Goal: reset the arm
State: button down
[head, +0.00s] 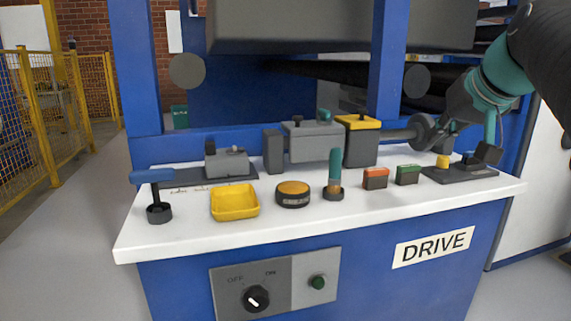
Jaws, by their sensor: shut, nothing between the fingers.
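My arm reaches in from the upper right, with a teal joint and a grey wrist. My gripper (438,143) points down and left at the right end of the white bench top (240,228). Its fingers are shut with nothing between them, close to a grey disc on a shaft. A small yellow block (443,161) on a dark base plate (460,174) shows just below it. I cannot tell the exact gap between the fingers and these parts.
Grey machine housings (312,140) stand behind. A yellow fence (30,120) is at left.

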jog(key=s+a+f+g+p, duration=0.1)
jog(key=s+a+f, duration=0.15)
jog(key=f, duration=0.35)
jog(key=s+a+f+m+g+h+p, duration=0.1)
jog(key=s+f, duration=0.3)
jog(key=f, duration=0.3)
jog(key=s+a+f+g+p, duration=0.1)
jog(key=s+f, duration=0.3)
jog(key=f, duration=0.2)
jog(key=s+a+f+n+p, duration=0.2)
jog(key=s+a+f, duration=0.4)
jog(key=s, duration=0.2)
jog(key=shift+s+a+n+g, duration=0.2)
jog(key=shift+s+n+g, duration=0.1)
jog(key=shift+s+g, duration=0.1)
jog(key=shift+f, duration=0.1)
